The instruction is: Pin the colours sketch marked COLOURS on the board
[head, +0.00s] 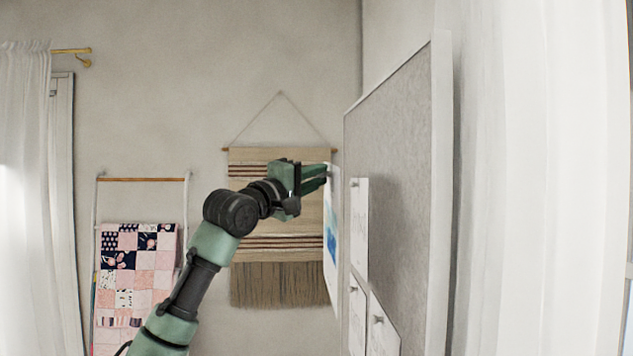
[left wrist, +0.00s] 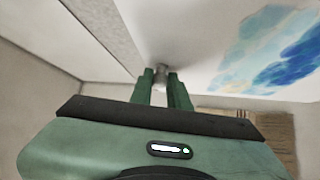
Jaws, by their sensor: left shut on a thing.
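A white sheet with blue and teal paint (head: 331,235) hangs upright left of the board, seen nearly edge-on in the head view. Its painted face (left wrist: 275,50) fills the upper right of the left wrist view. No lettering on it is readable. My left gripper (head: 326,177) is at the sheet's top edge. In the left wrist view its fingers (left wrist: 161,76) are closed around a small grey pin (left wrist: 161,70) at the sheet. The grey board (head: 405,140) has a white frame. I cannot tell whether the sheet touches it. My right gripper is out of view.
Several white sheets are pinned on the board, including an upper one (head: 359,225) and a lower one (head: 381,330). A woven hanging (head: 275,270) is on the back wall. A quilt rack (head: 140,180) stands at left. White curtains (head: 540,180) flank the board at right.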

